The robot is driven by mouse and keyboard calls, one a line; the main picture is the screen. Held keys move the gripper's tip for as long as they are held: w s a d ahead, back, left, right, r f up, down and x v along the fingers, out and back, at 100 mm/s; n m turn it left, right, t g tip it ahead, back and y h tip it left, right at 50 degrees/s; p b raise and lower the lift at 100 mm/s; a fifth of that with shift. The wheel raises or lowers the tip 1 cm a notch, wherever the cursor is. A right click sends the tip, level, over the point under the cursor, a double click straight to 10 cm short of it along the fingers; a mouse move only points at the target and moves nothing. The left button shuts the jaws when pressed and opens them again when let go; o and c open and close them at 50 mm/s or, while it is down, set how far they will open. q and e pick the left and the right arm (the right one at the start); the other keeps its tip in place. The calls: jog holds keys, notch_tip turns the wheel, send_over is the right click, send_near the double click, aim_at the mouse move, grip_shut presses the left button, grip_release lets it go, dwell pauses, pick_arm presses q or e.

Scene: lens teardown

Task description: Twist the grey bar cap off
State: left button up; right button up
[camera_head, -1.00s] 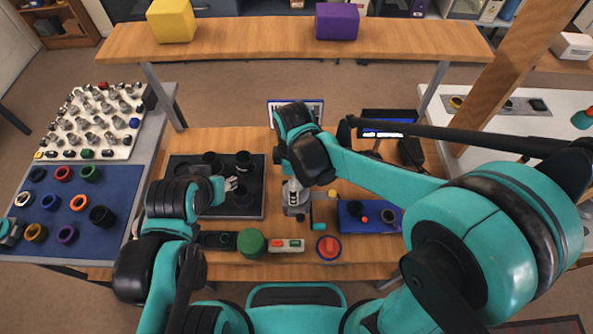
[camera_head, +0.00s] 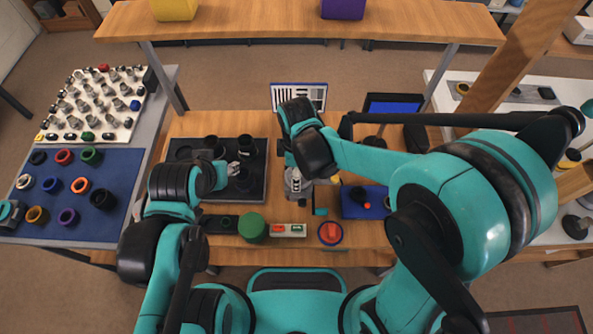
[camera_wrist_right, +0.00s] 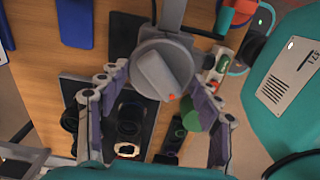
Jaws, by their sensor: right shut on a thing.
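The grey bar cap (camera_wrist_right: 163,75) is a round grey cap with a raised bar across it and a small orange-red mark at its rim. In the right wrist view it sits between the fingers of my right gripper (camera_wrist_right: 160,85), which is shut on it. In the head view my right gripper (camera_head: 293,170) is low over the grey fixture (camera_head: 296,186) on the bench, and my forearm hides most of the cap. My left gripper (camera_head: 232,169) is over the black tray (camera_head: 259,192); its fingertips are too small to read.
Several black cylinders (camera_head: 248,147) stand on the black tray. A green cylinder (camera_head: 252,226), a small button panel (camera_head: 288,230) and a red knob (camera_head: 330,232) are along the front edge. A wooden shelf (camera_head: 300,25) spans the back.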

jog(key=shift+n, duration=1.3)
jog(key=n, duration=0.2)
jog(key=shift+s+n, duration=0.15)
jog(key=shift+n, duration=0.15)
jog(key=shift+d+n+b, duration=0.1)
jog(key=shift+n+b, duration=0.25)
jog(key=shift+n, duration=0.95)
jog(key=shift+n, duration=0.6)
